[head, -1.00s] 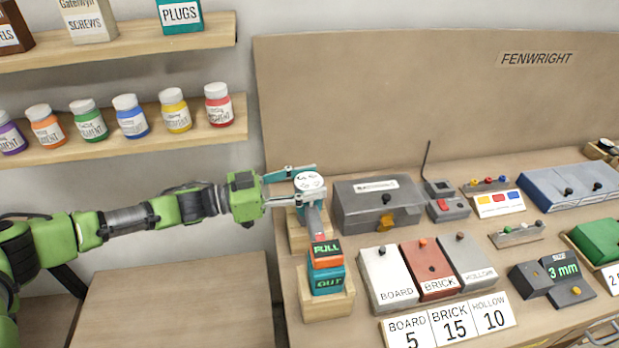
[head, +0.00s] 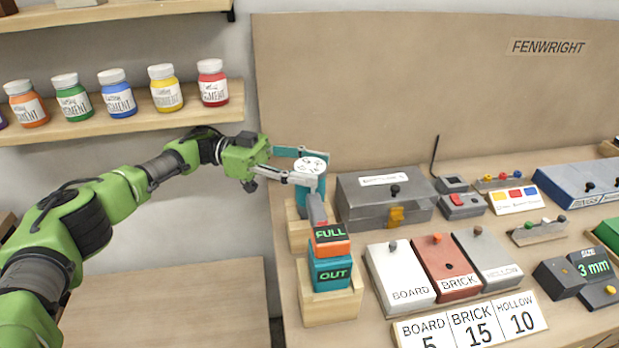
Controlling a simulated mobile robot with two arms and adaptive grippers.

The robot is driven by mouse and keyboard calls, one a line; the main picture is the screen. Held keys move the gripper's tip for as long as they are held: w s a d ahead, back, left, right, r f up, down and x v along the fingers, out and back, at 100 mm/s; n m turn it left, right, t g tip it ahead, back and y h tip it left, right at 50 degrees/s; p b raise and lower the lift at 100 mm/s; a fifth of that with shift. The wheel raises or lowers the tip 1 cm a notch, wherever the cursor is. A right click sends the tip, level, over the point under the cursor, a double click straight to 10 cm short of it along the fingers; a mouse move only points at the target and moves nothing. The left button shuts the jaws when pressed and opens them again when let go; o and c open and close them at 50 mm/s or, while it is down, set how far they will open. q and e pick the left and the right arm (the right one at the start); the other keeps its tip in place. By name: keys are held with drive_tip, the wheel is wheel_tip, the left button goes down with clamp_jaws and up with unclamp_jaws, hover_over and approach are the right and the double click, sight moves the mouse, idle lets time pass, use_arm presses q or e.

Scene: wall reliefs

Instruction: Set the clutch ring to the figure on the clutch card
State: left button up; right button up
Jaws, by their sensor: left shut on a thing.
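The teal drill (head: 305,208) sits in a wooden cradle at the left end of the bench. The clutch ring (head: 311,165) is at its far end, with a white marked face; its figures are too small to read. My left gripper (head: 312,170) is shut on the ring, one finger behind it and one in front. The clutch card (head: 473,325) at the front reads BOARD 5, BRICK 15, HOLLOW 10. My right gripper is not in view.
White, red-brown and grey sample blocks (head: 399,277) labelled BOARD, BRICK and HOLLOW stand behind the card. A grey metal box (head: 361,208) is close to the right of the drill. A size display (head: 592,265) reads 3 mm. Pigment jars (head: 118,98) line the left shelf.

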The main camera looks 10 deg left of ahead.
use_arm(q)
drive_tip(key=shift+s+g, duration=0.1)
drive_tip(key=shift+g, duration=0.3)
drive_tip(key=o, duration=1.1)
drive_tip(key=shift+s+d+r, duration=0.1)
drive_tip(key=shift+a, duration=0.55)
drive_tip(key=a, duration=0.4)
drive_tip(key=w+a, duration=0.1)
drive_tip(key=a, duration=0.1)
drive_tip(key=shift+a, duration=0.15)
drive_tip(key=shift+s, duration=0.1)
